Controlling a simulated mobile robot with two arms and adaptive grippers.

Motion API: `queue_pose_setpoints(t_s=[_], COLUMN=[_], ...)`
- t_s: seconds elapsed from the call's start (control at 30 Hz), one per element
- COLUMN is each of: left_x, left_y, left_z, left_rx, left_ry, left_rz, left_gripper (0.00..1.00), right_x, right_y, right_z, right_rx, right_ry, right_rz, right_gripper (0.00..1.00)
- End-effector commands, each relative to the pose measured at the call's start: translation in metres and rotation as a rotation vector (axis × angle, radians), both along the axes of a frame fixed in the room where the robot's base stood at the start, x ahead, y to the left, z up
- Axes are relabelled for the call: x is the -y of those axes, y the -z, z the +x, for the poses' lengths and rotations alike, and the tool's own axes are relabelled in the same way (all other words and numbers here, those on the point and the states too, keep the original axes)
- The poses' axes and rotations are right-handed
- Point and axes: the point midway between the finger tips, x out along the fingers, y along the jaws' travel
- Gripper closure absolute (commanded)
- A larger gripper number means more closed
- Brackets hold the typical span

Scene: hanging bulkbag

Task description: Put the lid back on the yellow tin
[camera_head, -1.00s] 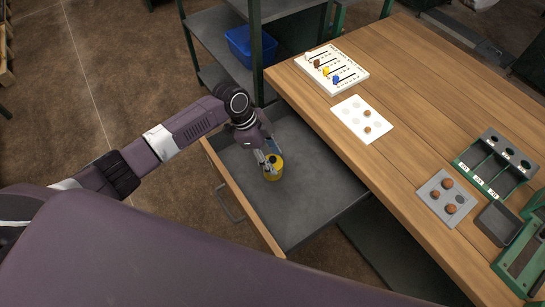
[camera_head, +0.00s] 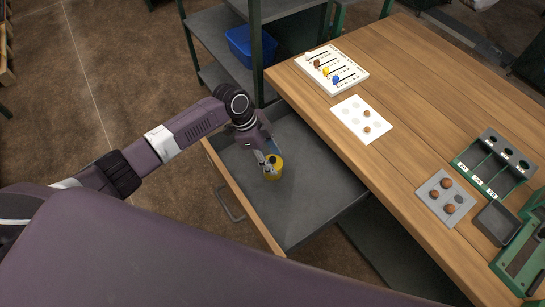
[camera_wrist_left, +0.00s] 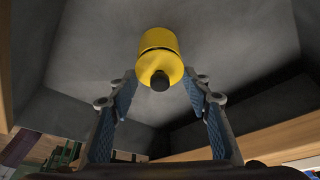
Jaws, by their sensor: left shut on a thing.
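The yellow tin (camera_head: 273,172) stands in the open grey drawer under the workbench. In the left wrist view the tin (camera_wrist_left: 158,38) shows beyond its yellow lid (camera_wrist_left: 160,66), which has a black knob. A thin dark line runs between lid and tin; I cannot tell if the lid is fully seated. My left gripper (camera_head: 267,160) reaches down at the tin. My right gripper is not in view.
The drawer's wooden front (camera_head: 242,197) and the wooden bench top (camera_head: 420,110) flank the drawer. Bare drawer floor (camera_head: 315,195) lies right of the tin. A blue bin (camera_head: 250,45) sits on the shelf behind. Boards, a green rack (camera_head: 495,165) and trays stand on the bench.

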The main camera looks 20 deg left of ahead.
Motion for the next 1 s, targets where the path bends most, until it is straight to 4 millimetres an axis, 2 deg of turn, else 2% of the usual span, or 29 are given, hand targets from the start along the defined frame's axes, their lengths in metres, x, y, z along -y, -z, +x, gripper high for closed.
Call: queue_pose_setpoints(t_s=[0.3,0.33,0.5,0.7,0.87,1.0], left_x=[0.0003,0.0003,0.0004,0.0004,0.0003,0.0002], left_y=[0.0002,0.0002,0.0001,0.0001,0.0002,0.0001], left_z=[-0.0002,-0.0002,-0.0002,-0.0001,-0.0002,-0.0002], left_rx=[0.000,0.000,0.000,0.000,0.000,0.000], left_ry=[0.000,0.001,0.001,0.001,0.001,0.001], left_rz=[0.000,0.000,0.000,0.000,0.000,0.000], left_gripper=[0.72,0.53,0.35,0.35,0.17,0.17], right_x=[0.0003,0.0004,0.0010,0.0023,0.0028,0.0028], right_y=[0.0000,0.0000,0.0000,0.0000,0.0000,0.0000], right_z=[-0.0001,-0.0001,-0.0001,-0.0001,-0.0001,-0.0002], right_rx=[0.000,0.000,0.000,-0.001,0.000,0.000], right_ry=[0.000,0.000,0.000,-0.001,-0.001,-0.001], right_rz=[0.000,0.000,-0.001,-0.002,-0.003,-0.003], right_gripper=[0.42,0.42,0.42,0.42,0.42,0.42])
